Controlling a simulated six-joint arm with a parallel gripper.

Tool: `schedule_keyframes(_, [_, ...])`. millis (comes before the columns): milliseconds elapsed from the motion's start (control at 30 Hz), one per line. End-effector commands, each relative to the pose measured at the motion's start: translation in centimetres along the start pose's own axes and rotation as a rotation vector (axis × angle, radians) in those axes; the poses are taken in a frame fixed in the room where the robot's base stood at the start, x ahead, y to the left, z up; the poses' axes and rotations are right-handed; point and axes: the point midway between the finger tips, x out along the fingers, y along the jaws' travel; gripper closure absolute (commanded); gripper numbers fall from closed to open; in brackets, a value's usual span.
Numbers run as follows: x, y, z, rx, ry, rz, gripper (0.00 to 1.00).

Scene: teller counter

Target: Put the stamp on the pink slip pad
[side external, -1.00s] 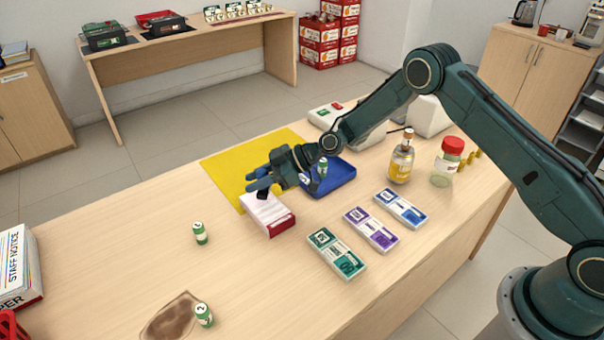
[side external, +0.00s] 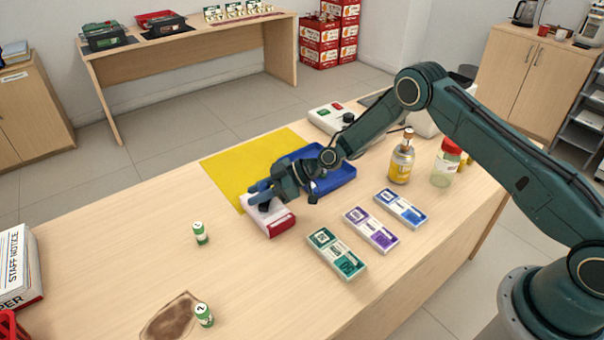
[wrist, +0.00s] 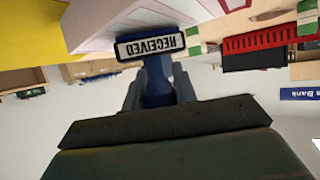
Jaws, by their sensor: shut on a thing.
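The pink slip pad (side external: 282,224) is a pale block with a red front side, lying on the counter in the side view. My gripper (side external: 263,193) is over its top and is shut on the stamp (side external: 265,207), whose dark body shows at the pad's surface. In the wrist view, the stamp (wrist: 150,46) has a blue-framed plate reading RECEIVED and sits between my fingers (wrist: 157,88). The pad (wrist: 108,22) appears right beside it. I cannot tell whether the stamp is touching the pad.
A yellow mat (side external: 225,172) and a blue tray (side external: 338,181) lie close by. Banknote bundles (side external: 336,254), a pump bottle (side external: 401,162) and a red-lidded jar (side external: 444,168) stand to the right.

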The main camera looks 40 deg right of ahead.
Motion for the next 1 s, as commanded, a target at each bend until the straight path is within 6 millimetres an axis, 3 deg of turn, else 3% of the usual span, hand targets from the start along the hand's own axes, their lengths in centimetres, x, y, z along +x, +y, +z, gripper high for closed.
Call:
schedule_keyframes(100, [0.1,0.0,0.3,0.000,0.000,0.000,0.95])
schedule_keyframes(133, [0.1,0.0,0.2,0.000,0.000,0.000,0.66])
schedule_keyframes(200, [0.1,0.0,0.2,0.000,0.000,0.000,0.53])
schedule_keyframes(233, [0.1,0.0,0.2,0.000,0.000,0.000,0.51])
schedule_keyframes(667, [-0.1,0.0,-0.1,-0.001,0.000,0.000,0.51])
schedule_keyframes(1000, [-3.6,0.1,-0.1,0.002,0.000,0.002,0.51])
